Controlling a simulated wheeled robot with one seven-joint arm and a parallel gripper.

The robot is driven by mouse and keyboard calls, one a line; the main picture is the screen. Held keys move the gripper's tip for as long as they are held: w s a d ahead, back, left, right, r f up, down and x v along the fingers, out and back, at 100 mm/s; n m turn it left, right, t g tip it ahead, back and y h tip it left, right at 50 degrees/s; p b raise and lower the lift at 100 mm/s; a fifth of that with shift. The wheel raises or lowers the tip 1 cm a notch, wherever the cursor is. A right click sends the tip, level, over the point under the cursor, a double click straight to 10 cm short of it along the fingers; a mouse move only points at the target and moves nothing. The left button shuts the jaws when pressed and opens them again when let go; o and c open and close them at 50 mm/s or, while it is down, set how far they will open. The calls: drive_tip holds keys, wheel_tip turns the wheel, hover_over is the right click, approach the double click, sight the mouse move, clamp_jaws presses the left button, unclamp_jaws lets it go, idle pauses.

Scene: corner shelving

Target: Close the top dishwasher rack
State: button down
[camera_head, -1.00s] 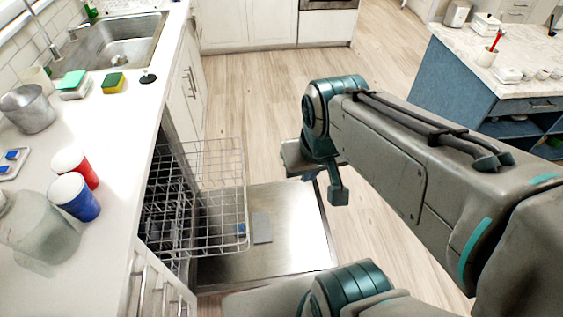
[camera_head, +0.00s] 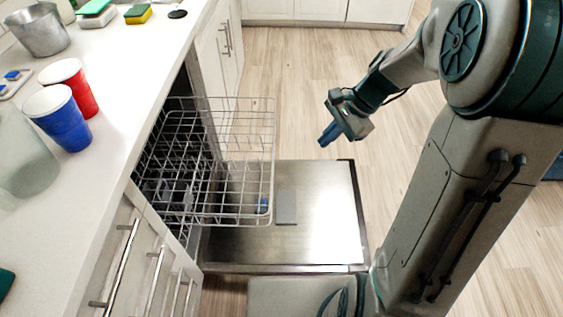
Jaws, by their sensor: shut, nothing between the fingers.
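The top dishwasher rack (camera_head: 222,150) is a grey wire basket. It is pulled partly out of the dishwasher, under the counter at the left, and hangs above the lowered door. The open dishwasher door (camera_head: 325,215) lies flat, with a grey detergent cover and a small blue item on it. My gripper (camera_head: 326,138) is shut and empty. It appears to the right of the rack's front edge in the picture, apart from it, with its blue-grey fingers pointing down and left. The back of the rack is in shadow inside the dishwasher.
The counter (camera_head: 130,100) holds a red cup (camera_head: 78,90), a blue cup (camera_head: 60,118), a clear pitcher (camera_head: 22,155), a metal pot (camera_head: 38,30) and a sponge (camera_head: 138,13). Drawers with bar handles (camera_head: 128,262) stand nearer. Wooden floor beyond the door is clear.

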drive_tip(key=w+f+m+y+b, duration=0.2)
drive_tip(key=w+f+m+b, duration=0.15)
drive_tip(key=f, duration=0.45)
drive_tip(key=w+f+m+y+b, duration=0.1)
drive_tip(key=w+f+m+b, duration=0.25)
drive_tip(key=f, duration=0.45)
drive_tip(key=a+f+b, duration=0.4)
drive_tip(key=a+f, duration=0.2)
drive_tip(key=a, duration=0.4)
drive_tip(key=shift+w+a+f+n+t, duration=0.2)
drive_tip(key=shift+w+a+n+t, duration=0.1)
drive_tip(key=shift+w+n, duration=0.15)
drive_tip(key=shift+a, duration=0.1)
